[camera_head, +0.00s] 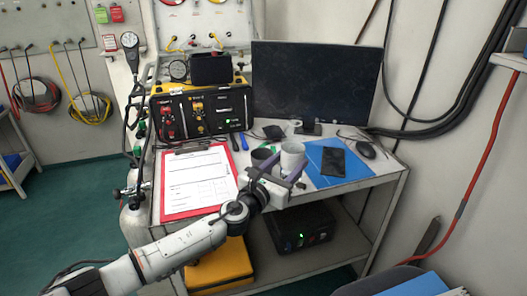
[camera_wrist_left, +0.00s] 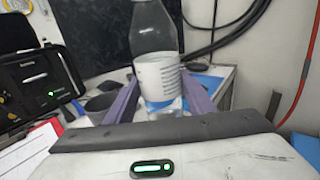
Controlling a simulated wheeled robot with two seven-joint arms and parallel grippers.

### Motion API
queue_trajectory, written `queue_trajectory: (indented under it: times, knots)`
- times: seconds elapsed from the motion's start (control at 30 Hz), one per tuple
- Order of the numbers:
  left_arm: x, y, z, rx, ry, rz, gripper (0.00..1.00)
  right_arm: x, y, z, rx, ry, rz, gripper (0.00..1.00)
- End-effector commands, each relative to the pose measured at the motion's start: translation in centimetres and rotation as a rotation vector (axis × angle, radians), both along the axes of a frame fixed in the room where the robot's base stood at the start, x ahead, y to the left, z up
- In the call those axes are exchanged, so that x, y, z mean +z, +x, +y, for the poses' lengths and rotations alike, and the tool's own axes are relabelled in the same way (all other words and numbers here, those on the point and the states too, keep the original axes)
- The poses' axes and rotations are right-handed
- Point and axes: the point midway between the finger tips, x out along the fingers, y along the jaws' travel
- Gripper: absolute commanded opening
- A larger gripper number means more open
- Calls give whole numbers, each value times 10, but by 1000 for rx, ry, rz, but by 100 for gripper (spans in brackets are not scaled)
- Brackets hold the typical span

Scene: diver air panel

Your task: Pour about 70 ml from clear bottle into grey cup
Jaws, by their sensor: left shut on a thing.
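The clear bottle (camera_head: 292,152) has a white label and stands roughly upright above the desk's front half. My left gripper (camera_head: 288,168) has purple fingers and is shut around it. In the left wrist view the bottle (camera_wrist_left: 156,72) sits between the two fingers (camera_wrist_left: 160,98), with its top cut off by the frame edge. I cannot tell whether its base touches the desk. The grey cup (camera_head: 262,157) is just left of the bottle, partly hidden by the gripper; it also shows in the left wrist view (camera_wrist_left: 99,103). My right gripper is not in view.
A red clipboard (camera_head: 167,210) lies left of the cup. A blue folder (camera_head: 325,178) with a dark phone (camera_head: 333,162) lies to the right. The black and yellow air panel (camera_head: 201,112) and a monitor (camera_head: 315,83) stand behind. A mouse (camera_head: 365,150) is at the right.

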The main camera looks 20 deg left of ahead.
Motion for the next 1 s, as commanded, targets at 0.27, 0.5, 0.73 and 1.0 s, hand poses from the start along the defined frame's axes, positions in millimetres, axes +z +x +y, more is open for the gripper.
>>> queue_trajectory:
  times: [0.27, 0.5, 0.73, 1.0]
  knots:
    - [-1, 0, -1, -1, -32, 10, 22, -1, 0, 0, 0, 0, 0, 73]
    - [-7, -1, -3, 0, -126, 45, 22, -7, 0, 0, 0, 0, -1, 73]
    - [-4, -3, -7, -2, -266, 98, 22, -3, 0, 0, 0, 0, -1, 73]
    - [-4, -4, -9, -1, -430, 162, 22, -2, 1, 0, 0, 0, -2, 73]
